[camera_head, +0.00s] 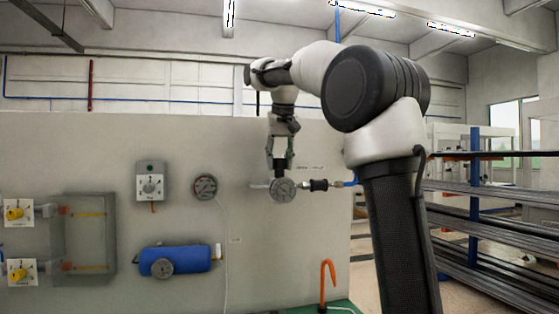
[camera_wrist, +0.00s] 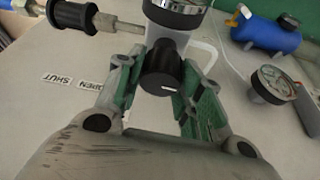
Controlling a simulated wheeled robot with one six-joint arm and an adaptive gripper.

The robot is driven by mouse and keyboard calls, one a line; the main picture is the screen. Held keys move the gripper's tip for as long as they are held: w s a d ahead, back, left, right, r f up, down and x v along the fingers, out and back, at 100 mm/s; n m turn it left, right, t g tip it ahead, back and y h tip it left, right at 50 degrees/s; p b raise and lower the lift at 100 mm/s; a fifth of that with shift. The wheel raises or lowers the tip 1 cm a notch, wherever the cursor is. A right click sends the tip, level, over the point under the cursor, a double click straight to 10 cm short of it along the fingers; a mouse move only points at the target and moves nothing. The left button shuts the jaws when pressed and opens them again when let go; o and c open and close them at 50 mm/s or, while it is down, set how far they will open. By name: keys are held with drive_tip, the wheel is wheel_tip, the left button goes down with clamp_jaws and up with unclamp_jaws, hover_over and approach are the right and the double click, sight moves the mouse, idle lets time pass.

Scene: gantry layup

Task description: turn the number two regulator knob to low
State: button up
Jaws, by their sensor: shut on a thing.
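My gripper (camera_head: 279,166) points down at a small fitting on the grey wall panel. In the wrist view its green-lined fingers (camera_wrist: 162,62) are shut on a black round knob (camera_wrist: 160,78), one on each side. The knob has a short white mark on its face. A round gauge (camera_head: 283,190) sits just beyond the knob; it also shows cut off at the top of the wrist view (camera_wrist: 177,10). Two labels beside the knob read SHUT (camera_wrist: 57,80) and OPEN (camera_wrist: 91,86), upside down. I see no readable number two or low marking.
A black inline fitting (camera_head: 318,185) joins the gauge's right side. Left on the panel are another gauge (camera_head: 205,187), a grey dial box (camera_head: 151,187), a blue tank (camera_head: 178,261) and yellow knobs (camera_head: 15,214). An orange hook (camera_head: 328,280) stands below. Pipe racks (camera_head: 490,195) are right.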

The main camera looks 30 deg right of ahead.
drive_tip(key=n+y, duration=0.1)
drive_tip(key=n, duration=0.3)
drive_tip(key=shift+n+y, duration=0.3)
drive_tip(key=shift+y, duration=0.1)
drive_tip(key=n, duration=0.2)
drive_tip(key=n+y, duration=0.1)
drive_tip(key=n, duration=0.1)
drive_tip(key=shift+n+y, duration=0.3)
drive_tip(key=n+g+y, duration=0.1)
drive_tip(key=n, duration=0.3)
drive_tip(key=shift+n, duration=0.3)
drive_tip(key=n+g+y, duration=0.1)
drive_tip(key=n+g, duration=0.1)
drive_tip(key=n, duration=0.2)
drive_tip(key=shift+n, duration=0.4)
drive_tip(key=o, duration=1)
